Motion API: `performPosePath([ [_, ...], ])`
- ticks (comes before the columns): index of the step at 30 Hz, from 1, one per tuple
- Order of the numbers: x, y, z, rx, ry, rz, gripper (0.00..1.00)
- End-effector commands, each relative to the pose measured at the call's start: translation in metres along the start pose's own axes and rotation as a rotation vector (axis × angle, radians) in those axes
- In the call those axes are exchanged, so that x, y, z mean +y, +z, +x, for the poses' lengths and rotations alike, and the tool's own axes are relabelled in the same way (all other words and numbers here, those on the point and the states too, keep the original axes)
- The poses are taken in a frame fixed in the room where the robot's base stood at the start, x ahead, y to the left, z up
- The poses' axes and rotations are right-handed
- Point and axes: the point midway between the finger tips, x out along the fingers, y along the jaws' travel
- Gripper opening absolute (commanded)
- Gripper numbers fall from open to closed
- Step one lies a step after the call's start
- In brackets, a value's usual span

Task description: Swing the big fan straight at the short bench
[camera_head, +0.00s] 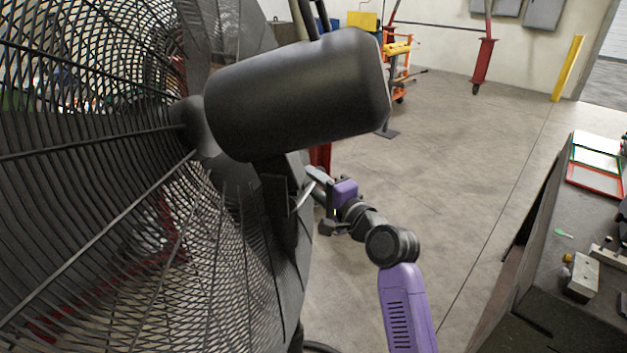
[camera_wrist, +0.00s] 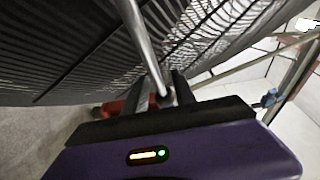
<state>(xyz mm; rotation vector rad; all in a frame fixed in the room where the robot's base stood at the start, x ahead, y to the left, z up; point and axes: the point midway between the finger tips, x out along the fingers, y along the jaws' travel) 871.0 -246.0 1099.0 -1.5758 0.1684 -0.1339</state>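The big fan (camera_head: 235,225) fills the left of the head view, with its wire cage on the left and black motor housing (camera_head: 295,95) on the right. A thin silver handle bar (camera_head: 303,198) shows on its motor side. My gripper (camera_head: 320,188) is at this bar. In the wrist view the bar (camera_wrist: 145,50) runs down between my two dark fingers (camera_wrist: 160,98). I cannot tell whether they press on it or stand around it. A dark bench (camera_head: 540,260) runs along the right edge, partly cut off; its full length is hidden. The cage does not face it.
Coloured trays (camera_head: 597,165) and a metal block (camera_head: 582,275) lie on the bench. Grey floor (camera_head: 470,160) between fan and bench is clear. An orange cart (camera_head: 397,70), a red stand (camera_head: 484,65) and a yellow post (camera_head: 568,68) stand at the back.

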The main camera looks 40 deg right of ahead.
Motion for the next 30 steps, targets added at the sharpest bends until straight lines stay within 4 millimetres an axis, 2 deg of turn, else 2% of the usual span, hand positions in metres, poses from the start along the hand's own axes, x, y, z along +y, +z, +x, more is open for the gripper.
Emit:
performPosePath([
  [8, 0.0, 0.0, 0.0011, 0.0, 0.0, -0.001, 0.3],
  [12, 0.0, 0.0, 0.001, 0.0, 0.0, -0.001, 0.03],
  [13, 0.0001, 0.0, 0.001, 0.0, 0.0, -0.001, 0.0],
  [30, 0.001, -0.0001, 0.0008, 0.0, 0.002, -0.001, 0.0],
])
